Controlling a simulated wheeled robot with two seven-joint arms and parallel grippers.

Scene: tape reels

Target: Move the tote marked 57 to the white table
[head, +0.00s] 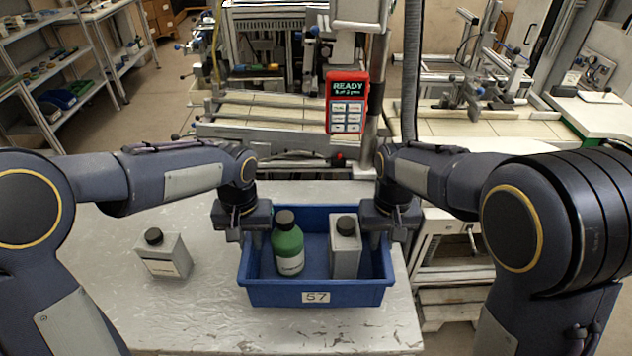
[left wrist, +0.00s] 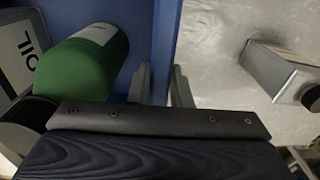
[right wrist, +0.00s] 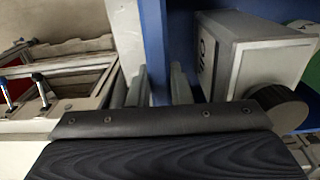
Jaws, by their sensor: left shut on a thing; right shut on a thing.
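The blue tote (head: 264,294) with a label reading 57 (head: 316,297) is on or just above the grey worn table (head: 170,310); I cannot tell if it touches. Inside stand a green bottle (head: 289,250) with a black cap and a grey bottle (head: 345,252) with a black cap. My left gripper (head: 256,240) is shut on the tote's left wall, which runs between its fingers in the left wrist view (left wrist: 166,50). My right gripper (head: 375,240) is shut on the right wall, seen in the right wrist view (right wrist: 155,50).
Another grey bottle (head: 164,255) with a black cap stands on the table left of the tote. A red panel reading READY (head: 346,102) hangs on a post behind. Shelves (head: 50,90) stand at the far left. A white-topped bench (head: 605,112) is at the far right.

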